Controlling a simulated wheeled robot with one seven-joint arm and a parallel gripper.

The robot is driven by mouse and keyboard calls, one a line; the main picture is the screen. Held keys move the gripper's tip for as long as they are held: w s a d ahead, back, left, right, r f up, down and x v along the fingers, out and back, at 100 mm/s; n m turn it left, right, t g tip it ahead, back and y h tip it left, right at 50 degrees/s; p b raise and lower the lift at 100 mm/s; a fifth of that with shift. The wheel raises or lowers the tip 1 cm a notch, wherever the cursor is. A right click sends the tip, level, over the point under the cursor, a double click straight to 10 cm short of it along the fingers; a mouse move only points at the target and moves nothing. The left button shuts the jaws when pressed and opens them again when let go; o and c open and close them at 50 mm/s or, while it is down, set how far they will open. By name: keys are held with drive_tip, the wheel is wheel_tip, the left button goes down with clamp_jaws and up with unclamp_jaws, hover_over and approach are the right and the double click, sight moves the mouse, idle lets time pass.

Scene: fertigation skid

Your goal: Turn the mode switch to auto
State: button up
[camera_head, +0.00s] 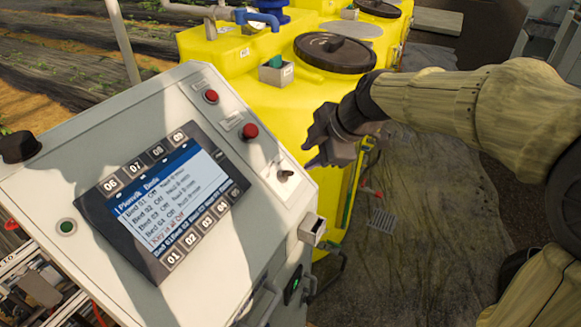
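The mode switch looks to be the small dark selector (286,174) on a pale plate at the right end of the sloped grey control panel (223,239). Its markings and exact setting are too small to read. My gripper (312,158) is just right of and above the switch in the picture, pointing left and down toward it. It appears apart from the switch. The fingers are dark and foreshortened, so their opening is unclear. The panel's screen (168,205) shows a list of beds marked Off and a red line near the bottom that is hard to read.
Two red buttons (250,130) sit on the panel above the switch, with a green button (67,227) at the left. A small grey box (312,228) juts from the right side. Yellow tanks (290,92) stand close behind. Open floor (430,230) lies at right.

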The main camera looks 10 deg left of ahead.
sight(289, 171)
drive_tip(key=p+x, duration=0.1)
drive_tip(key=x, duration=0.9)
drive_tip(key=shift+s+p, duration=0.1)
drive_tip(key=shift+p, duration=0.2)
drive_tip(key=shift+d, duration=0.1)
clamp_jaws()
